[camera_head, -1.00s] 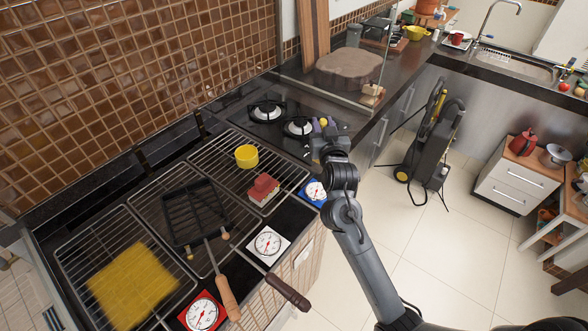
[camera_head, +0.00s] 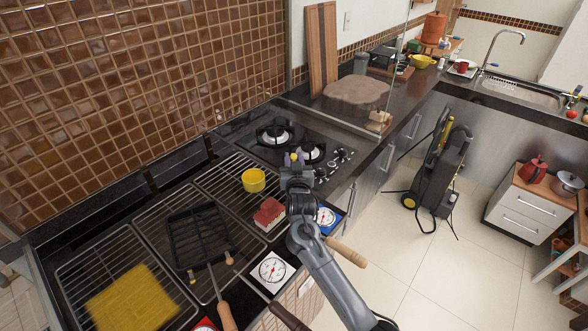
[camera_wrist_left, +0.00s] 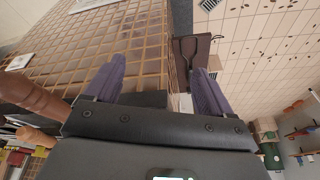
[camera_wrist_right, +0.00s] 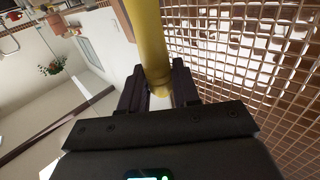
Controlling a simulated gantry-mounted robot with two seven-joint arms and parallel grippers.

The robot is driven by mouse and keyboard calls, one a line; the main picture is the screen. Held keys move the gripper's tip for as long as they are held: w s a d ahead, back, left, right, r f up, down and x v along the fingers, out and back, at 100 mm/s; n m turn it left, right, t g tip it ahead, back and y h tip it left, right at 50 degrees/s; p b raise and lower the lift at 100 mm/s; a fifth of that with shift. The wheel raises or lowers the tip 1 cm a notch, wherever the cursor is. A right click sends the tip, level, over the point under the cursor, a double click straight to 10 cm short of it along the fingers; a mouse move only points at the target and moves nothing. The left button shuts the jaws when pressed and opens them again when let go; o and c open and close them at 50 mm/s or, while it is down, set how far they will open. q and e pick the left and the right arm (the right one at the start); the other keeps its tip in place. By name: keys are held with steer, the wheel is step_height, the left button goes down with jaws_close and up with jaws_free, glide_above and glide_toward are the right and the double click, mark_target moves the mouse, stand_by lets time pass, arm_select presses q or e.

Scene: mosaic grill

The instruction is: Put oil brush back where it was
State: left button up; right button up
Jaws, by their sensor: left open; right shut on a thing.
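My right gripper (camera_head: 296,159) is shut on a long yellow thing (camera_wrist_right: 150,45), apparently the oil brush. Its rounded yellow end sits between the fingers in the right wrist view; its far end runs out of that view. In the head view only a small yellow tip shows at the fingers. The right gripper is above the grill's right end, to the right of a yellow cup (camera_head: 253,180) and apart from it. My left gripper (camera_wrist_left: 160,78) is open and empty in the left wrist view; the head view does not show it.
A red-topped block (camera_head: 269,213) lies near the right arm. A black grill basket (camera_head: 198,235) and a yellow sheet (camera_head: 130,298) lie on the grates. A wooden handle (camera_head: 346,251) juts past the front edge. Gas burners (camera_head: 275,134) are behind the gripper. White (camera_head: 271,271) and blue (camera_head: 326,217) gauges line the front.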

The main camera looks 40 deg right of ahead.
step_height(320, 180, down, 4)
steer(key=shift+r, duration=0.25)
steer(key=shift+f, duration=0.15)
steer(key=o, duration=1)
steer(key=shift+o, duration=0.2)
